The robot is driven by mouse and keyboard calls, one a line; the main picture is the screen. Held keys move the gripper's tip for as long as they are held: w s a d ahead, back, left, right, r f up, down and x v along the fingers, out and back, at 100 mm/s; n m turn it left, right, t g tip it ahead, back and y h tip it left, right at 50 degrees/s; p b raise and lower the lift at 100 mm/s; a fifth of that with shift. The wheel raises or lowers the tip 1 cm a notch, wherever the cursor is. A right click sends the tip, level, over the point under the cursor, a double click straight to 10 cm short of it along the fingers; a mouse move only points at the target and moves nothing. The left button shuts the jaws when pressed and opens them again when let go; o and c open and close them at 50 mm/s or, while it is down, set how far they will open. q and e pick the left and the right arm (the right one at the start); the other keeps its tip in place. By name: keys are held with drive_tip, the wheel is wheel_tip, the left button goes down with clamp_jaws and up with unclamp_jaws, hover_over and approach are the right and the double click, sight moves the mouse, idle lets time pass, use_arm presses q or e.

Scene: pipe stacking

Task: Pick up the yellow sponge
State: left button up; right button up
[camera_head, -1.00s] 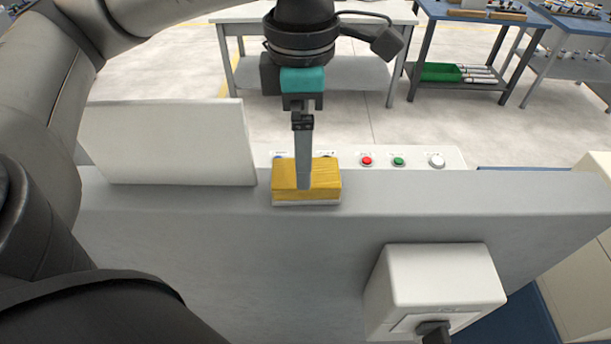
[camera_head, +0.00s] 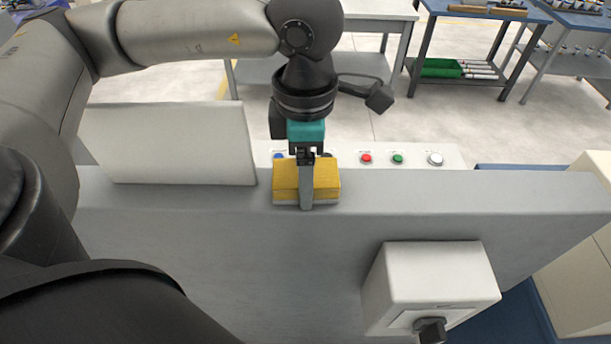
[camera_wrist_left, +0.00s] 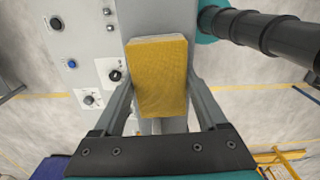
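The yellow sponge (camera_head: 324,178), a block with a pale lower layer, lies on the grey ledge (camera_head: 430,190) near the middle of the head view. My left gripper (camera_head: 306,198) points down at it, with one finger in front of the sponge's near side and the other hidden behind it. In the left wrist view the sponge (camera_wrist_left: 158,75) lies between the two fingers of my left gripper (camera_wrist_left: 160,88). The fingers are apart, one close along each long side. I cannot tell whether they touch it. My right gripper is not in view.
A white upright panel (camera_head: 170,143) stands left of the sponge. A control strip with red (camera_head: 366,158) and green (camera_head: 397,159) buttons runs behind the ledge. A white box (camera_head: 430,280) juts out at the lower right. The ledge right of the sponge is clear.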

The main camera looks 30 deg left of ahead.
use_arm(q)
drive_tip(key=c, duration=0.8)
drive_tip(key=shift+r, duration=0.15)
drive_tip(key=shift+r, duration=0.65)
drive_tip(key=shift+r+p, duration=0.75)
drive_tip(key=shift+r, duration=8.5)
